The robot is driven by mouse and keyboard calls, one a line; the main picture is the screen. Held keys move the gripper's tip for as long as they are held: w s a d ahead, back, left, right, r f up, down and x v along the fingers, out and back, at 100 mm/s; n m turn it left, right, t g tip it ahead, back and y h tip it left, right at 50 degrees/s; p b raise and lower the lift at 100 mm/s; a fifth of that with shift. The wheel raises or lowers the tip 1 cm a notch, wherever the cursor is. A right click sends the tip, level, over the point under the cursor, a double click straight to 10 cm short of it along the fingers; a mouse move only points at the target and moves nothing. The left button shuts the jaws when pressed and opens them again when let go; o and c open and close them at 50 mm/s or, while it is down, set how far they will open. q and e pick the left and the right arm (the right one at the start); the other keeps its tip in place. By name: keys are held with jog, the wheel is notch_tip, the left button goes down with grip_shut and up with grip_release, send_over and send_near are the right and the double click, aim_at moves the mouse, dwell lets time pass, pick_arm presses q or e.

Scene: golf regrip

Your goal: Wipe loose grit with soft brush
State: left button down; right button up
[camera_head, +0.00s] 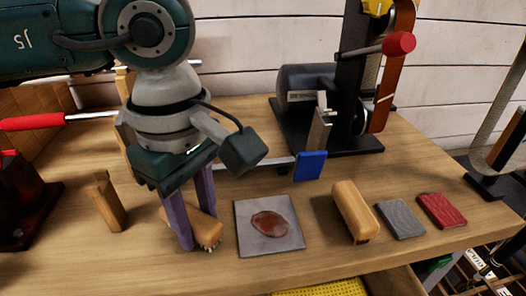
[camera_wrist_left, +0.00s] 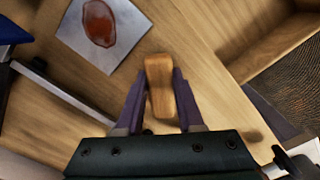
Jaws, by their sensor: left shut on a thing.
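My left gripper (camera_head: 197,230) points down at the bench and is shut on a wooden-backed brush (camera_head: 209,234). In the left wrist view the wooden back (camera_wrist_left: 160,88) sits between the two purple fingers. Just right of the brush lies a grey square plate (camera_head: 246,240) with a glossy reddish-brown patch (camera_head: 270,224) on it. The plate (camera_wrist_left: 78,38) also shows in the wrist view, apart from the brush. No separate loose grains can be made out. My right gripper is out of view.
A wooden block (camera_head: 354,210), a grey pad (camera_head: 400,219) and a red pad (camera_head: 441,210) lie right of the plate. A belt sander (camera_head: 307,90) stands behind. A small upright wooden block (camera_head: 108,203) stands left of the gripper. The bench's front strip is clear.

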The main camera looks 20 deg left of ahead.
pick_arm(q)
jog(key=shift+w+a+f+b, duration=0.15)
jog(key=shift+w+a+b, duration=0.2)
jog(key=shift+w+b, duration=0.25)
jog(key=shift+w+a+f+b, duration=0.1)
jog(key=shift+w+a+b, duration=0.2)
jog(key=shift+w+b, duration=0.25)
jog(key=shift+w+a+b, duration=0.35)
jog(key=shift+r, duration=0.1)
notch_tip(320, 180, up, 6)
jog(key=p, duration=0.4)
jog(key=shift+r, duration=0.1)
jog(key=shift+r+p, duration=0.95)
jog(key=shift+r, duration=0.55)
